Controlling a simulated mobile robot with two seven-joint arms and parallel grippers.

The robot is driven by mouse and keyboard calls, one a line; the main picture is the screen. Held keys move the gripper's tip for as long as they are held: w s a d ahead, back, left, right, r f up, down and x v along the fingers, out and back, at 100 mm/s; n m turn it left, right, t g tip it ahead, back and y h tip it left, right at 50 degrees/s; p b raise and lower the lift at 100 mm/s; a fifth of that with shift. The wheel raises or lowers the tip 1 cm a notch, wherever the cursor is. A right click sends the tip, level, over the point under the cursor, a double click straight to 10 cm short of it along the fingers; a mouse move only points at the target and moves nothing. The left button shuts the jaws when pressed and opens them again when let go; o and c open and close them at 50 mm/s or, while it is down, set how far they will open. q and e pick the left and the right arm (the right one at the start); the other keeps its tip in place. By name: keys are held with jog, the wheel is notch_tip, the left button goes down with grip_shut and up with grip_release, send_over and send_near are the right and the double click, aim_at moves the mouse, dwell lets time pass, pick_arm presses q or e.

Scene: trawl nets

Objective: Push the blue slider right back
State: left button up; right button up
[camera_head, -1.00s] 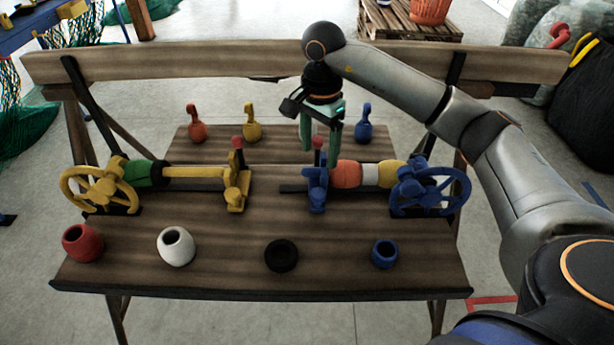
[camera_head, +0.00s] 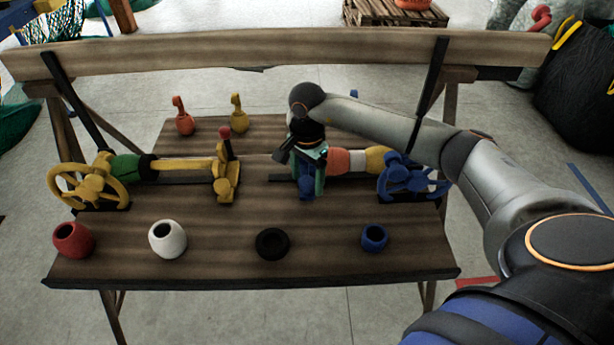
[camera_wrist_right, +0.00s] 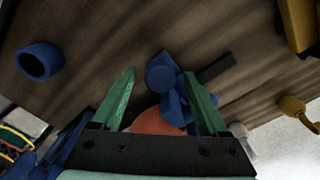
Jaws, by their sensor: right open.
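The blue slider (camera_head: 306,187) stands on the bench at the left end of the orange, white and yellow floats (camera_head: 338,162), with the blue handwheel (camera_head: 410,181) at their right end. My right gripper (camera_head: 312,178) is above the slider, pointing down, and hides its upper part. In the right wrist view the green fingers (camera_wrist_right: 160,75) are open, one on each side of the blue slider (camera_wrist_right: 172,88). I cannot tell whether a finger touches it. The orange float (camera_wrist_right: 158,122) shows behind it. My left gripper is not in view.
The yellow slider (camera_head: 226,182) and yellow handwheel (camera_head: 88,187) stand to the left. Red (camera_head: 73,240), white (camera_head: 168,239), black (camera_head: 272,244) and blue (camera_head: 374,238) rings lie along the front. Orange (camera_head: 183,118) and yellow (camera_head: 239,115) hooked weights stand behind.

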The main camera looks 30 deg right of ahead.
jog(key=shift+c, duration=0.3)
grip_shut()
dwell(0.3)
dwell(0.8)
